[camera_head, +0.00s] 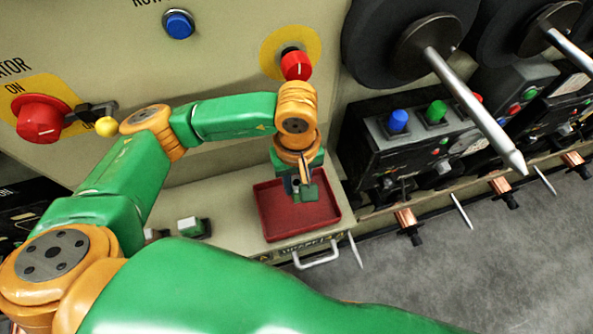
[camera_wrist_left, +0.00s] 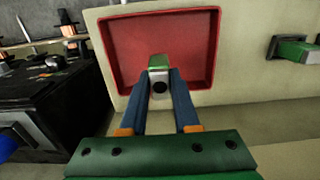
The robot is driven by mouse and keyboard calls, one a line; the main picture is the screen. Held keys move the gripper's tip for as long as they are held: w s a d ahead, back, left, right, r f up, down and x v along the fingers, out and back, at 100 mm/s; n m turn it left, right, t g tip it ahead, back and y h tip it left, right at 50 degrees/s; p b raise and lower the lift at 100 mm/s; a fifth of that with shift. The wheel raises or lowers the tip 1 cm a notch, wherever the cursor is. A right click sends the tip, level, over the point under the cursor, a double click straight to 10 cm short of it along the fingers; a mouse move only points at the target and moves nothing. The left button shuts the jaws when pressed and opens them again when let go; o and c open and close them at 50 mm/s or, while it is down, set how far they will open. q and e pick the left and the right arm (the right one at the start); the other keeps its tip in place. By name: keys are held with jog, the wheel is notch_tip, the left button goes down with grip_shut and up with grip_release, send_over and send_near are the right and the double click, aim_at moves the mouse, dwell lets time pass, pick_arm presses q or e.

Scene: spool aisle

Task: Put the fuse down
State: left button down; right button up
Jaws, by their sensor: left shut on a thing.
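My left gripper (camera_head: 304,187) is above the red tray (camera_head: 275,214), pointing down, and is shut on the fuse (camera_head: 309,194). The fuse is a small block with a green end. In the left wrist view the fuse (camera_wrist_left: 159,65) sits between the two blue fingertips (camera_wrist_left: 160,88), with the tray (camera_wrist_left: 125,42) behind it. The fuse appears to be above the tray floor; I cannot tell the exact gap. The tray's visible floor looks empty. My right gripper is not in view.
The tray sits on a beige ledge with a handle (camera_head: 318,257) at its front. A green and white block (camera_head: 194,227) is left of the tray. A red knob (camera_head: 296,66) is on the panel behind my wrist. A black control box (camera_head: 415,135) stands to the right.

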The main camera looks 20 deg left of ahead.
aim_at(296, 195)
pick_arm(q)
jog(key=shift+s+d+f, duration=0.1)
jog(key=shift+s+f, duration=0.2)
jog(key=f, duration=0.1)
jog(key=s+f+b, duration=0.1)
jog(key=shift+s+f, duration=0.1)
jog(key=shift+f, duration=0.25)
jog(key=shift+w+f, duration=0.25)
jog(key=shift+w, duration=0.5)
jog(key=c, duration=1.1)
grip_release()
jog(key=shift+s, duration=0.1)
jog(key=o, duration=0.5)
jog(key=shift+s+r, duration=0.1)
jog(key=shift+s, duration=0.15)
jog(key=shift+c, duration=0.2)
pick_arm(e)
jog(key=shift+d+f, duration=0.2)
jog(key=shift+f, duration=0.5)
